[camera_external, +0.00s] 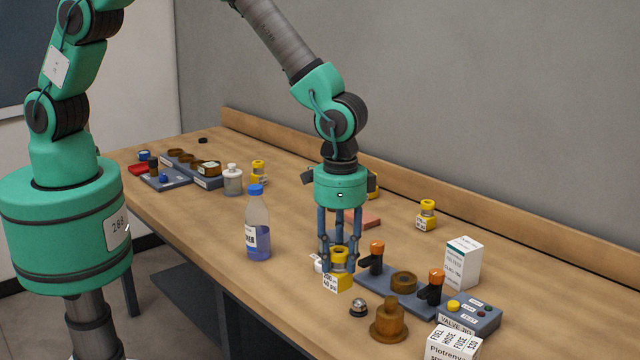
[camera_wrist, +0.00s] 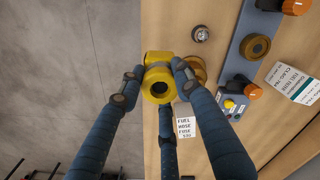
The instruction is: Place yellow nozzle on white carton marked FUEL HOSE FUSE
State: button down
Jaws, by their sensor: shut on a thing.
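The yellow nozzle (camera_external: 338,275) hangs between the fingers of my gripper (camera_external: 340,252), which is shut on it. It has a white label in the external view. In the wrist view the nozzle (camera_wrist: 158,92) is upright with its dark round opening toward the camera, and my gripper's fingers (camera_wrist: 158,80) close around it. The white carton marked FUEL HOSE FUSE (camera_external: 455,344) stands at the bottom right of the external view, partly cut off by the frame edge. In the wrist view the carton (camera_wrist: 186,128) shows its label just below and right of the nozzle, apart from it.
A brown-amber fitting (camera_external: 389,322) and a small metal knob (camera_external: 358,308) stand between nozzle and carton. A grey panel with orange-topped valves (camera_external: 375,258), a button box (camera_external: 469,313) and another white carton (camera_external: 461,264) lie right. A blue-capped bottle (camera_external: 257,225) stands left.

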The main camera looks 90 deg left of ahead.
jog(key=w+d+p, duration=0.2)
jog(key=w+d, duration=0.2)
jog(key=shift+w+d+f, duration=0.15)
jog(key=shift+d, duration=0.2)
jog(key=shift+w, duration=0.2)
jog(key=p, duration=0.3)
send_over(435, 339)
jog(key=shift+f, duration=0.75)
jog(key=shift+f, duration=0.1)
dwell(0.3)
jog(key=shift+f+p, duration=0.45)
jog(key=shift+f, duration=1.15)
jog(key=shift+f, duration=0.1)
